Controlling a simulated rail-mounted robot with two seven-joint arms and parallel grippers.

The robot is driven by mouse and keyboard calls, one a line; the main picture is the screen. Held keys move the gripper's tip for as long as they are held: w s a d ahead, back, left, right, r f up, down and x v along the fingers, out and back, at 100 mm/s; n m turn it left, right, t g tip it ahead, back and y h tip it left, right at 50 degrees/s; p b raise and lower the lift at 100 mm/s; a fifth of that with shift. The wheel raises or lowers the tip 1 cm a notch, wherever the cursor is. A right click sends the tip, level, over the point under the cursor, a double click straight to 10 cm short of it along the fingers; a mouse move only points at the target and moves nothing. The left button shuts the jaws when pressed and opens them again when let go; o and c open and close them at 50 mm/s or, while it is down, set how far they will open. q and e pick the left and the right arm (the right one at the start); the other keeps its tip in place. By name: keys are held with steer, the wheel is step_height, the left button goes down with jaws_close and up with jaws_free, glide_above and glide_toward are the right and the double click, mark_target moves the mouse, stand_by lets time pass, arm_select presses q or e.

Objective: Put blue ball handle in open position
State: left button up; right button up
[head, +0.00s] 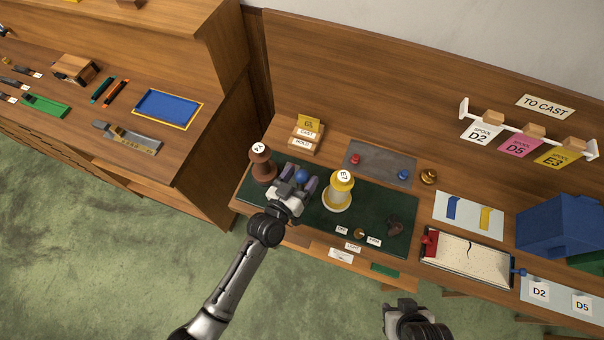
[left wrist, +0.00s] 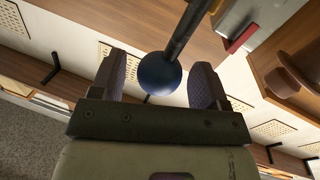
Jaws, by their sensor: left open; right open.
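The blue ball handle (head: 302,176) sits at my left gripper, near the back left of the dark green mat. In the left wrist view the blue ball (left wrist: 160,74) is at the end of a dark rod that runs up and right. My left gripper (head: 297,186) is open, with one finger on each side of the ball; in the left wrist view its fingers (left wrist: 160,66) show gaps to the ball. The lever's base is hidden by the gripper in the head view. My right gripper (head: 408,312) is open and away from the handle, at the bottom.
A brown spool (head: 262,166) stands close left of my left gripper, and a yellow-and-white spool (head: 340,188) close right. The green mat (head: 385,205) lies beneath. Small labels and a brass knob (head: 360,234) are at its front. A grey plate (head: 380,165) with red and blue knobs lies behind.

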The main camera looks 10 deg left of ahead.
arm_select(q)
steer(key=shift+w+d, duration=0.15)
steer(key=shift+w, duration=0.2)
steer(key=shift+c, duration=0.5)
